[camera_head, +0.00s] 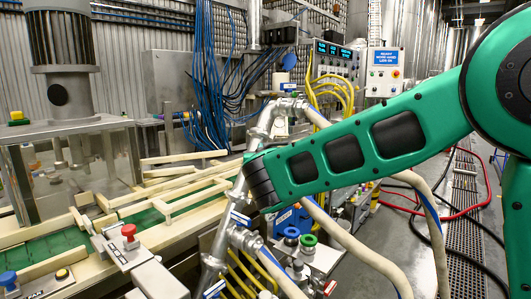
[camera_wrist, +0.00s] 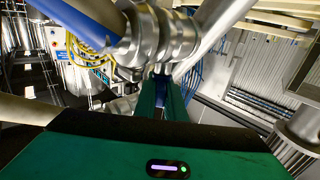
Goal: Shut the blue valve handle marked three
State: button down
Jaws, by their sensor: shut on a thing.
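In the wrist view my gripper (camera_wrist: 162,98) reaches up to a steel pipe joint (camera_wrist: 150,45). Its two green fingers are close together on a narrow dark blue piece (camera_wrist: 161,86), which looks like a valve handle. The fingers hide most of it, and no number can be read on it. In the head view my green arm crosses from the right to the steel pipework, and the gripper itself cannot be made out. A blue handle (camera_head: 240,218) shows on the pipework just left of the arm's end, and another blue handle (camera_head: 214,289) sits lower down.
Pale hoses (camera_head: 360,250) loop below and right of my arm. A conveyor with a green belt (camera_head: 45,241) and wooden-coloured rails lies at left. A control box with a red button (camera_head: 129,232) stands in front. Blue cables (camera_head: 210,80) hang behind. The floor at right carries a red hose.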

jog(key=shift+w, duration=0.1)
jog(key=c, duration=1.8)
grip_release()
jog(key=shift+c, duration=0.2)
jog(key=s+d, duration=0.1)
jog(key=s, duration=0.9)
jog(key=shift+s, duration=0.3)
